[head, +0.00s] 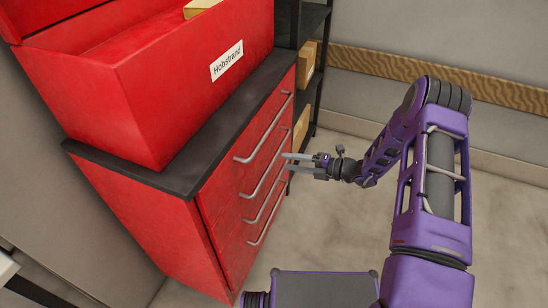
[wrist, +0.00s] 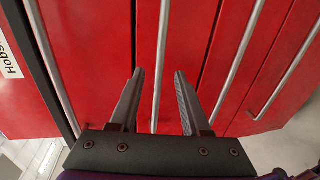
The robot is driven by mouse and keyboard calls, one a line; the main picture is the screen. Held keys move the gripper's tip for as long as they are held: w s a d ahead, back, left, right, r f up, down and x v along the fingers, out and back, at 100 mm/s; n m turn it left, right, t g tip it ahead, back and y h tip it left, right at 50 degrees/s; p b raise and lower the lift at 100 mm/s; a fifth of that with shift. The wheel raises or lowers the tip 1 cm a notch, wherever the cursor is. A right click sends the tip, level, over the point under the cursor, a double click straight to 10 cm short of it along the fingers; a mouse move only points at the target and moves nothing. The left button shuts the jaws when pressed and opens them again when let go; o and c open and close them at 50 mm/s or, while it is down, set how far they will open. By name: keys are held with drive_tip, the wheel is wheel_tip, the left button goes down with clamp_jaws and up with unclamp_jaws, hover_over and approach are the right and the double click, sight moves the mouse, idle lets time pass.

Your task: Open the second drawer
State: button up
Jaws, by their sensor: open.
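The red drawer cabinet (head: 165,225) stands at the left in the head view, its drawers stacked and looking shut, each with a long grey bar handle. The second drawer's handle (head: 262,172) is the second from the top; in the wrist view the second handle (wrist: 162,50) runs between my two fingers. My gripper (head: 287,161) is open and empty, pointing at the cabinet front near the right part of the handles. In the wrist view my gripper (wrist: 159,72) has one finger on each side of that handle. I cannot tell whether the fingertips reach past the bar.
A red box (head: 170,85) labelled "Hobstrand" sits on the dark cabinet top (head: 180,180). A dark shelf rack (head: 316,25) with a tan box (head: 306,62) stands behind. The floor (head: 330,220) right of the cabinet is clear.

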sight(274, 158)
drive_tip(key=x, duration=0.6)
drive_tip(key=shift+w+a, duration=0.15)
drive_tip(key=shift+c, duration=0.2)
clamp_jaws()
idle(1.1)
